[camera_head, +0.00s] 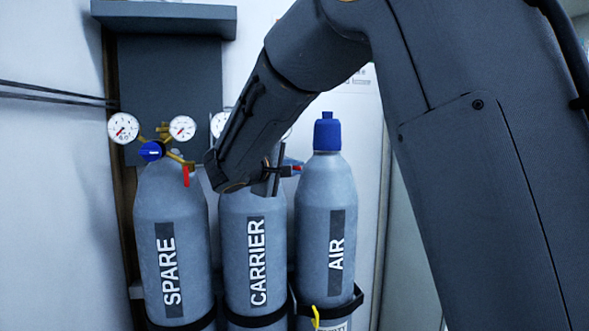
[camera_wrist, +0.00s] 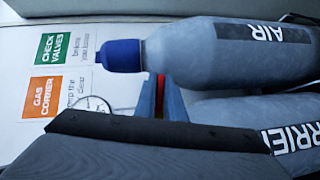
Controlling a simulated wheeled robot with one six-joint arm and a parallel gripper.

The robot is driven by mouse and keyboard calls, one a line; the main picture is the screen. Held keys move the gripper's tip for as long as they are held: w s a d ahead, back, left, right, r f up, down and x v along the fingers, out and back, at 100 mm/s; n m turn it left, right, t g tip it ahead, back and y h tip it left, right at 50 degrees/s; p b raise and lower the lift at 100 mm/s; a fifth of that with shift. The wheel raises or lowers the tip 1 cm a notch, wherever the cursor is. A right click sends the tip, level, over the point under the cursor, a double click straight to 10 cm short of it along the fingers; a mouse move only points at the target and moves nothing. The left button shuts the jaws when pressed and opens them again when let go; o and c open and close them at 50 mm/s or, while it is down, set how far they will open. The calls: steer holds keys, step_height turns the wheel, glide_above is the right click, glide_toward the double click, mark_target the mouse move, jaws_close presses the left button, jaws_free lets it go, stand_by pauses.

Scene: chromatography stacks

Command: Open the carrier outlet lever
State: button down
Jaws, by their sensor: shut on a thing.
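The CARRIER cylinder (camera_head: 232,285) stands in the middle of the row in the head view, its top and regulator mostly hidden behind my arm. It also shows in the wrist view (camera_wrist: 228,108). My gripper (camera_head: 284,168) is at its regulator, to the right of the neck. In the wrist view the two fingers of my gripper (camera_wrist: 161,100) are closed around the red lever (camera_wrist: 160,82). How the lever is turned relative to its valve is hidden.
The SPARE cylinder (camera_head: 150,220) with gauges and its own red lever (camera_head: 186,176) stands to the left. The AIR cylinder (camera_head: 313,205) with a blue cap (camera_head: 327,134) stands close to the right of my gripper. A shelf (camera_head: 165,17) juts out above.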

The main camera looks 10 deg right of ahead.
steer(key=shift+f+b, duration=0.15)
steer(key=shift+b, duration=0.6)
steer(key=shift+n+h+b, duration=0.3)
steer(key=shift+b, duration=0.3)
steer(key=shift+t+b, duration=0.3)
steer(key=shift+b, duration=0.6)
steer(key=shift+n+h+b, duration=0.3)
steer(key=shift+b, duration=0.1)
steer(key=shift+r+b, duration=0.3)
steer(key=shift+r, duration=0.1)
steer(key=c, duration=1.8)
jaws_free()
steer(key=shift+c, duration=0.2)
